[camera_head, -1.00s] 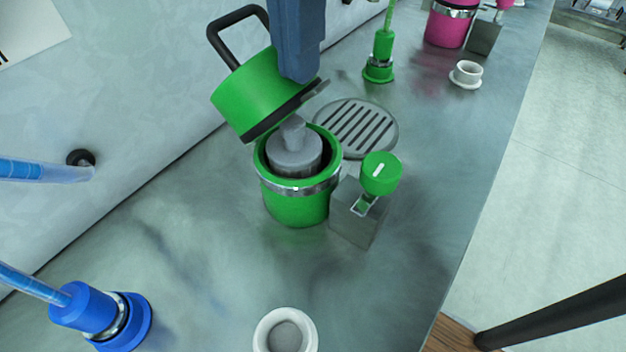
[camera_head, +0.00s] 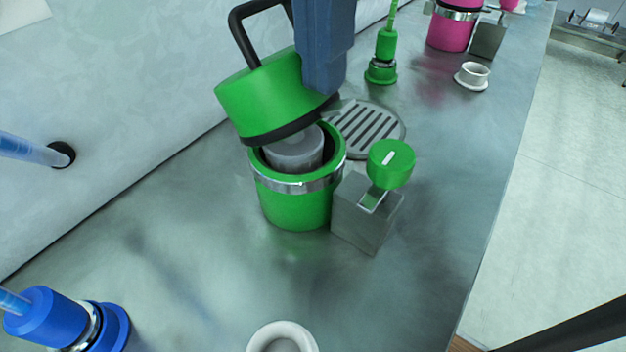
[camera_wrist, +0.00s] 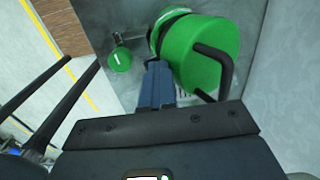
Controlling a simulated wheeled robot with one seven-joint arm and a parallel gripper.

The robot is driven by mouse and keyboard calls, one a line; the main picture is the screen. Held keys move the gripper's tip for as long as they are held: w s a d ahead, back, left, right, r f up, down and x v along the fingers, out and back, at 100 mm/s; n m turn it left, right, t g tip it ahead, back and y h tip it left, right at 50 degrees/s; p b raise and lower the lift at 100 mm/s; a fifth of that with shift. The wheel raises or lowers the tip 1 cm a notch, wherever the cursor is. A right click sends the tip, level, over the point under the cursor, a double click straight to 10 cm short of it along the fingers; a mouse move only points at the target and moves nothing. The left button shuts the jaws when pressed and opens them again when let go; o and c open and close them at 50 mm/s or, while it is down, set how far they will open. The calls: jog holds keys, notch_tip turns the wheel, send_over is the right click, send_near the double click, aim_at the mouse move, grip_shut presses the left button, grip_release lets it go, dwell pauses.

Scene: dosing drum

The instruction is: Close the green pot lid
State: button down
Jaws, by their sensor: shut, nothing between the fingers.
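The green pot (camera_head: 295,206) stands on the metal counter with a steel band around its rim. Its green lid (camera_head: 262,97), with a black handle (camera_head: 243,40), is tilted above the pot, partly open at the near side. A grey piece (camera_head: 296,150) shows inside the pot under the lid. My gripper (camera_head: 322,84) is shut and empty, its blue fingers against or very close to the lid's right side; contact cannot be told for sure. In the wrist view the fingers (camera_wrist: 158,72) lie beside the lid (camera_wrist: 200,55) and its handle (camera_wrist: 215,72).
A grey block with a green knob (camera_head: 390,163) stands right of the pot. A round slotted grate (camera_head: 366,128) lies behind it. A blue dispenser (camera_head: 75,318) is at front left.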

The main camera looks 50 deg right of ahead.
jog(key=shift+w, duration=0.55)
jog(key=shift+r+p, duration=0.3)
jog(key=shift+r, duration=0.3)
notch_tip(320, 180, up, 7)
jog(key=s+p, duration=0.2)
jog(key=s, duration=0.1)
jog(key=shift+f+p, duration=0.15)
jog(key=shift+p, duration=0.15)
